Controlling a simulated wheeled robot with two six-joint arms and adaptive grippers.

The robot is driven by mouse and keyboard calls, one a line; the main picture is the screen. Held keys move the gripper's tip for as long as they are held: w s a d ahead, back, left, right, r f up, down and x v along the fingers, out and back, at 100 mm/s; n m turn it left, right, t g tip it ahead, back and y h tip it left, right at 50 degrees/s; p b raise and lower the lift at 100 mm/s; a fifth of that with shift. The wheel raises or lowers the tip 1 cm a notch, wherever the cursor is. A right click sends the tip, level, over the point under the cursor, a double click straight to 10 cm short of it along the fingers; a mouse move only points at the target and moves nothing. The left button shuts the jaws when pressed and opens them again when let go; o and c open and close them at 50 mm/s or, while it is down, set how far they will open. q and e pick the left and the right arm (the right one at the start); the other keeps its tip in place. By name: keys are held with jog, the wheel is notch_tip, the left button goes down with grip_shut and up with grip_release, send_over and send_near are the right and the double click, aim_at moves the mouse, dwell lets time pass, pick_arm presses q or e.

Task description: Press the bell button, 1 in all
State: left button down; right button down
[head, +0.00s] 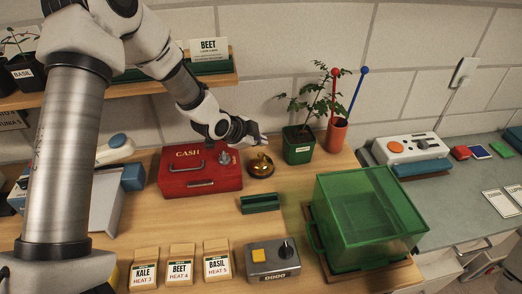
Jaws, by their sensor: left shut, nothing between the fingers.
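The bell (261,166) is a small golden dome on the wooden bench, between the red cash box and a green plant pot. My left gripper (264,140) reaches in from the upper left. Its fingers are shut and empty, and their tips show just above and behind the bell's top in the picture. I cannot tell whether they touch the button. My right gripper is not in view.
The red cash box (200,182) stands left of the bell. The potted plant (299,149) stands to its right. A green holder (261,203), a grey box with a yellow button (272,262) and a green clear-walled bin (366,215) are nearer.

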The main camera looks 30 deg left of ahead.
aim_at(260, 155)
pick_arm(q)
notch_tip(260, 155, up, 4)
jog(key=shift+f+p, duration=0.25)
jog(key=shift+p, duration=0.75)
jog(key=shift+f, duration=0.1)
jog(key=shift+f, duration=0.1)
